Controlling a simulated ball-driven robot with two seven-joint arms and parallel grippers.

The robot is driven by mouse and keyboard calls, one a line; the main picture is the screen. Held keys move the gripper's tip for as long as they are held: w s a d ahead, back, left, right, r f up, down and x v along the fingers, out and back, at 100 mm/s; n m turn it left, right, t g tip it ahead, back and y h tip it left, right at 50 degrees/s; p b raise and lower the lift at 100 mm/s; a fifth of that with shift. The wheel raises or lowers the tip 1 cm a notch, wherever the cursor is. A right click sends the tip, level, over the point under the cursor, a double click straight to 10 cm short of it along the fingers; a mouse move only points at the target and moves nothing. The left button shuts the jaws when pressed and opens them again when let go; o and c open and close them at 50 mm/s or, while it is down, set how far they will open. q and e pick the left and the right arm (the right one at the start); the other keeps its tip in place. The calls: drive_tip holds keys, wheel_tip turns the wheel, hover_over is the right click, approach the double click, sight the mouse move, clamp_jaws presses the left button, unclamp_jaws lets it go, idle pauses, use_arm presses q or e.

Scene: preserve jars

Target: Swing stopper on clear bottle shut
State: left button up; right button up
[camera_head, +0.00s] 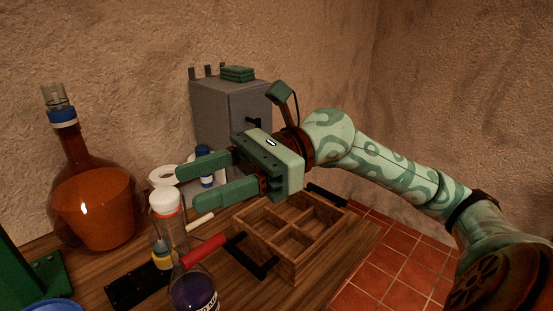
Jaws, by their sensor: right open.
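A clear bottle (190,290) with dark contents stands at the bottom of the view, its base cut off by the frame edge. A white stopper (165,201) with an orange ring shows above a clear glass body just behind the bottle's neck. I cannot tell whether this stopper belongs to the bottle or how it is seated. My right gripper (188,187) is open and empty, its two green fingers pointing left. In the picture it is right beside the white stopper; contact is not clear. My left gripper is not in view.
A brown flask (98,210) with a blue collar stands at left. A wooden divided crate (285,273) with black handles is at right. A red-handled tool (205,250) lies across the front, near a cream handle (200,222). A grey cabinet (225,110) is behind.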

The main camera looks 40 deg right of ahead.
drive_tip(key=s+d, duration=0.2)
drive_tip(key=d, duration=0.8)
drive_tip(key=shift+d, duration=0.4)
drive_tip(key=shift+r, duration=0.15)
